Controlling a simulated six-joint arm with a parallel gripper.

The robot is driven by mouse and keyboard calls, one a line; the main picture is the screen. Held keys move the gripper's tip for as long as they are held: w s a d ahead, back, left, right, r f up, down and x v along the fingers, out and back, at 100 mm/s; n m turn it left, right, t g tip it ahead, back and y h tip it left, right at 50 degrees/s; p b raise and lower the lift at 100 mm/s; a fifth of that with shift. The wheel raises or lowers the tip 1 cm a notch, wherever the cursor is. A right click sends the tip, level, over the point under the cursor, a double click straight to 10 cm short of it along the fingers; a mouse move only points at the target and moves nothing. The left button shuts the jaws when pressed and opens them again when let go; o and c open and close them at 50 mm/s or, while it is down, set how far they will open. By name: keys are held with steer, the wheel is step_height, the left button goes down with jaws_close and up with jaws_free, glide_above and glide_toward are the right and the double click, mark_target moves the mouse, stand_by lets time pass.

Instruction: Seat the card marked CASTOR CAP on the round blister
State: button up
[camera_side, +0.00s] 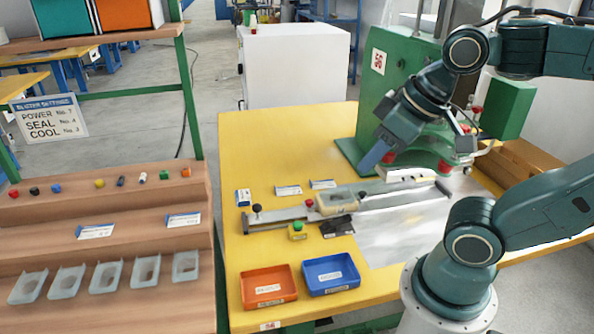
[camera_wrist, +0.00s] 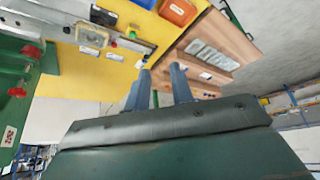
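White-and-blue printed cards lie on the shelf, one at the left (camera_side: 95,231) and one at the right (camera_side: 183,220). More cards lie on the yellow table (camera_side: 243,197), behind the slide rail (camera_side: 288,190) and beside it (camera_side: 322,184). Their print is too small to read, so I cannot tell which is CASTOR CAP. Several clear blisters (camera_side: 66,281) stand on the lowest shelf; a pale nest (camera_side: 338,205) sits on the rail. I cannot tell which blister is round. My gripper (camera_side: 370,165) hangs beside the green press; in the wrist view its blue fingers (camera_wrist: 159,72) are apart with nothing between.
The green press (camera_side: 370,100) stands behind my gripper. An orange bin (camera_side: 268,286) and a blue bin (camera_side: 331,275) sit at the table front. A green button (camera_side: 298,227) is near the rail. Small coloured parts (camera_side: 99,184) line the top shelf step.

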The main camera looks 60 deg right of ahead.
stand_by(0.3)
steer(key=shift+c, duration=1)
steer(key=w+d+r+m+g, duration=0.1)
steer(key=w+d, duration=0.2)
steer(key=w, duration=0.4)
steer(key=w+d+r+m+g, duration=0.1)
steer(key=w+d+m, duration=0.15)
steer(key=w, duration=0.45)
steer(key=w+d+f+m+g, duration=0.15)
steer(key=w+d+f, duration=0.35)
steer(key=w+d, duration=0.5)
steer(key=w+d+f+m, duration=0.1)
steer(key=w+d+f, duration=0.1)
steer(key=d+f, duration=0.4)
steer(key=w+d+f+m+g, duration=0.1)
steer(key=w+d+f+m, duration=0.1)
steer(key=d+f, duration=0.5)
steer(key=w+d+f+m+g, duration=0.1)
steer(key=w+d+f, duration=0.2)
steer(key=d+f, duration=0.4)
step_height(320, 180, down, 7)
steer(key=shift+d+r+m, duration=0.1)
steer(key=shift+m, duration=0.2)
